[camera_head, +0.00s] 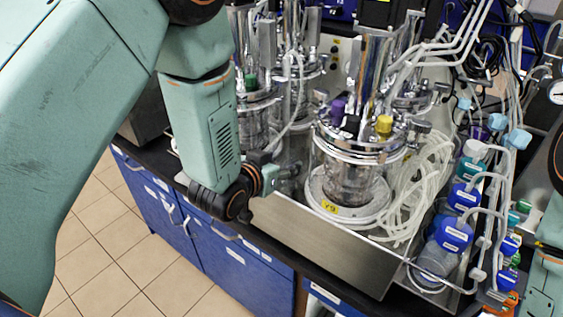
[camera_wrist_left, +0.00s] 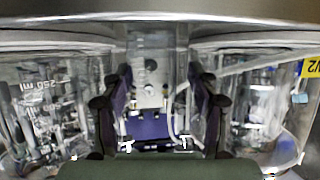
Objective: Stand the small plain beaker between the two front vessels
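My left gripper (camera_head: 283,176) is low at the front rim of the steel tray, by the gap between the front right vessel (camera_head: 345,178) and the front left vessel (camera_head: 256,122). In the left wrist view its two dark fingers (camera_wrist_left: 160,112) stand apart between two large clear glass walls. The left glass (camera_wrist_left: 45,100) reads 250 ml; the right glass (camera_wrist_left: 255,105) is beside a yellow label. I cannot make out the small plain beaker; clear glass between the fingers cannot be ruled out. My right gripper is not in view.
The steel tray (camera_head: 318,245) has a raised front wall. Pale coiled tubing (camera_head: 415,185) lies right of the front right vessel, and blue-capped bottles (camera_head: 452,235) stand farther right. More steel-topped equipment stands behind. Blue cabinets (camera_head: 235,258) are below the dark bench edge.

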